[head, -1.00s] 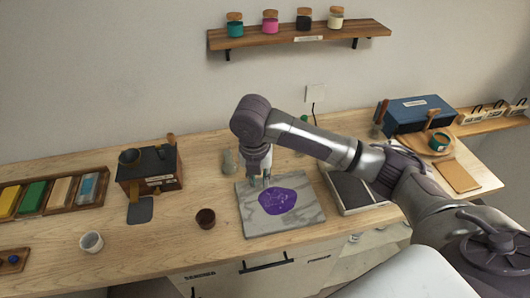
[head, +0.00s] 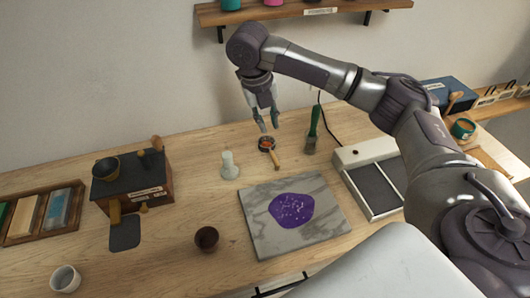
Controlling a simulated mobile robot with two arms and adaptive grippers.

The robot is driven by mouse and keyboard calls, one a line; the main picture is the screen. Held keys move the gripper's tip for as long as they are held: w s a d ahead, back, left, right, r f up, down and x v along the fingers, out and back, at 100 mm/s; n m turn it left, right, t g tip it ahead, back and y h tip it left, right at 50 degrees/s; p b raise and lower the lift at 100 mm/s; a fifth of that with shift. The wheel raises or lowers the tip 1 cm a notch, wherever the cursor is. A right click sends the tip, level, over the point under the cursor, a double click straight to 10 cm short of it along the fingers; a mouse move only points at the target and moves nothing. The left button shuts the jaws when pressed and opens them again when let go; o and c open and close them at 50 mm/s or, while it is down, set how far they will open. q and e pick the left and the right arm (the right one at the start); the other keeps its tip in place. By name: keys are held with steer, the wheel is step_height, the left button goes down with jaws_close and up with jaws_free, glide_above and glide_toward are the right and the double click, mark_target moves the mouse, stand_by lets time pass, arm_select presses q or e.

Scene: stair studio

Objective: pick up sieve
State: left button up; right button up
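The sieve (head: 266,143) appears to be the small round piece with a dark rim, a reddish inside and a wooden handle. It lies on the wooden counter behind the marble slab (head: 262,235), with its handle pointing toward the slab. My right gripper (head: 268,123) is just above and behind it in the picture. Its two fingers point down and are apart, with nothing seen between them. The sieve looks free of the fingers, but the exact height gap cannot be told. My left gripper is not in view.
A pale bottle-like piece (head: 229,166) stands left of the sieve, and a green-handled brush (head: 313,130) stands right. A white-framed tray (head: 352,157) lies farther right. A brown cup (head: 206,238) stands left of the slab.

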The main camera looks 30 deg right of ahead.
step_height(320, 180, down, 2)
steer(key=w, duration=0.1)
glide_above(273, 156)
steer(key=a, duration=0.1)
step_height(273, 156, down, 7)
steer(key=shift+s, duration=0.15)
steer(key=shift+d+f+p, duration=0.1)
steer(key=shift+f+p, duration=0.25)
steer(key=shift+f, duration=0.3)
steer(key=f, duration=0.1)
steer(key=f+p, duration=0.1)
steer(key=f, duration=0.2)
steer(key=shift+d, duration=0.3)
steer(key=shift+d+f, duration=0.1)
steer(key=shift+f, duration=0.45)
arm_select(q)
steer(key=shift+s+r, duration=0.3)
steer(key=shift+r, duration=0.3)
arm_select(e)
jaws_close()
